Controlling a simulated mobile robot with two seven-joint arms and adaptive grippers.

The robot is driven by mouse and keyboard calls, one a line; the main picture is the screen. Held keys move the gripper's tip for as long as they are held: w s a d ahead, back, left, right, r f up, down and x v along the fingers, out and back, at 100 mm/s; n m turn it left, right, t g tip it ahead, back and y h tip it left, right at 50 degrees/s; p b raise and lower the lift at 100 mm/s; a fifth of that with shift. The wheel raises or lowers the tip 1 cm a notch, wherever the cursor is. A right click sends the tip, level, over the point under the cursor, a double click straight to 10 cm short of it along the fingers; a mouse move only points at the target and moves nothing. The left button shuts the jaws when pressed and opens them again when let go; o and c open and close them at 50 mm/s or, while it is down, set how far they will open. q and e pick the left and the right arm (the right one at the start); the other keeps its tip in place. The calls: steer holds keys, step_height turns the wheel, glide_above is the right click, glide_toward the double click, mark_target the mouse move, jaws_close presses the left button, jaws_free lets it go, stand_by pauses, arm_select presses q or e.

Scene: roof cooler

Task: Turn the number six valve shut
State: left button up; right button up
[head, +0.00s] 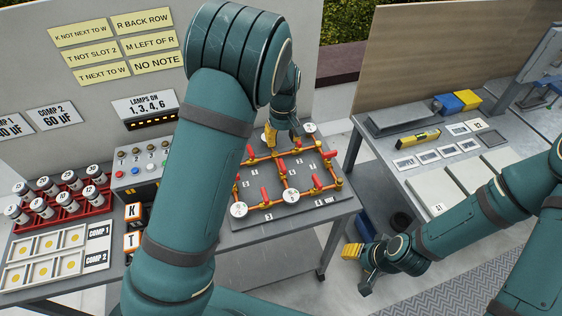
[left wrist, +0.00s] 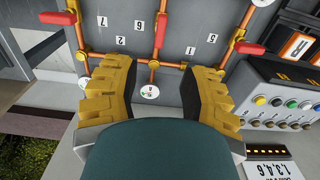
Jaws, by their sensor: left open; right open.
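The valve board (head: 310,213) lies on the left table and carries orange pipes with several red valve handles. In the left wrist view, a number 6 label (left wrist: 120,40) sits between a left red handle (left wrist: 58,18) and a middle red handle (left wrist: 162,25); I cannot tell which handle it marks. A third red handle (left wrist: 236,47) is at the right. My left gripper (head: 284,135) is over the board's far edge; in its wrist view the gripper (left wrist: 166,75) is open, with nothing held. My right gripper (head: 359,268) is open and empty, off the board's right side.
Left of the board are a lamp box (head: 140,170) and a red rack (head: 60,208) of capacitors. A sign panel (head: 60,75) stands behind. The right table (head: 395,185) holds a yellow level (head: 418,140) and flat plates. Floor separates the tables.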

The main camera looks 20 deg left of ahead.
mark_target(282, 164)
arm_select(q)
step_height(282, 164, down, 12)
steer(key=shift+f, duration=0.1)
steer(key=shift+o, duration=0.2)
jaws_close()
